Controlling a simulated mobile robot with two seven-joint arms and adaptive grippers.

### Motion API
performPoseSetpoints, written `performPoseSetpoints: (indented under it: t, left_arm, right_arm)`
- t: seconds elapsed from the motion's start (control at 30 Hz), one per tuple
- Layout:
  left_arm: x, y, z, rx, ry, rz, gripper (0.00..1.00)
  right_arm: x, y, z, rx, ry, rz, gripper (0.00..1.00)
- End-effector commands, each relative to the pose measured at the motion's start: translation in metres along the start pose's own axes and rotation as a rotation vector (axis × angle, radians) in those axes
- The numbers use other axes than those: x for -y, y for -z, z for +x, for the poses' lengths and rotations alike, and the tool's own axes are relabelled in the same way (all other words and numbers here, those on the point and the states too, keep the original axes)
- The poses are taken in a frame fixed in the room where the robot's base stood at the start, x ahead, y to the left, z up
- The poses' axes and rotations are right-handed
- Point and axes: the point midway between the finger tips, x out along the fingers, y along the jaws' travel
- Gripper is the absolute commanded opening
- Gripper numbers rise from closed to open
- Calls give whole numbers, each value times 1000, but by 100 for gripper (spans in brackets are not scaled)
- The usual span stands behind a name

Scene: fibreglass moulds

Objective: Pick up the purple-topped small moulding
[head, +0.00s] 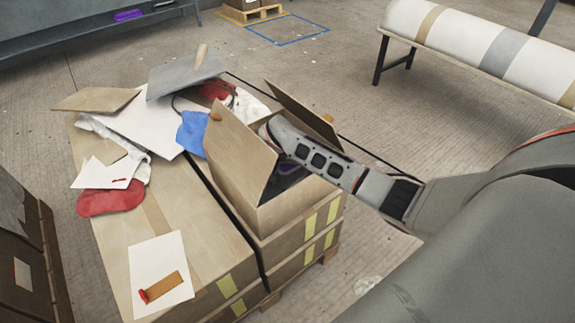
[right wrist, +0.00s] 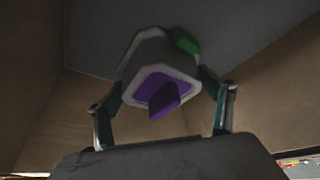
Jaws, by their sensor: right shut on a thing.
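The small moulding (right wrist: 140,62) is a grey, faceted block with a purple top (right wrist: 165,92) and a green patch on one side, seen in the right wrist view. My right gripper (right wrist: 163,86) has a finger on each side of the moulding and is shut on it. In the head view my right arm reaches into the open cardboard box (head: 296,210). The fingers are hidden there by the box and flaps, and only a dark, purplish bit shows inside. My left gripper is not in view.
Raised flaps (head: 240,150) stand close around my right wrist. Left of the box, cartons carry papers, a red cloth item (head: 110,202), a blue piece (head: 193,133) and a grey board (head: 188,76). A bench with a white roll (head: 465,38) stands at the back right. Floor between is clear.

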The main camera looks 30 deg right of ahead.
Motion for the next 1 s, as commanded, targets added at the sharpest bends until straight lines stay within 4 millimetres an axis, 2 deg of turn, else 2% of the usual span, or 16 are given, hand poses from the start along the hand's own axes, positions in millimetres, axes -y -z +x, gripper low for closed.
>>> performPoseSetpoints:
  t: [0.03, 0.27, 0.63, 0.67, 0.7, 1.0]
  left_arm:
    - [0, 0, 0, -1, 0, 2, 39]
    - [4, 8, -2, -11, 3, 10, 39]
    - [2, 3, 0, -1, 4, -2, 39]
    - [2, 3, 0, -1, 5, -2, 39]
    - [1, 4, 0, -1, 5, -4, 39]
    - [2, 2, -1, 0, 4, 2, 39]
  right_arm:
    - [17, -18, -4, 32, 29, -6, 54]
    - [25, -28, -12, 29, 29, 0, 54]
    - [29, -35, -13, 29, 27, 1, 64]
    - [29, -35, -13, 29, 28, 1, 96]
    - [29, -35, -13, 29, 27, 1, 100]
    - [28, -34, -17, 26, 27, -1, 100]
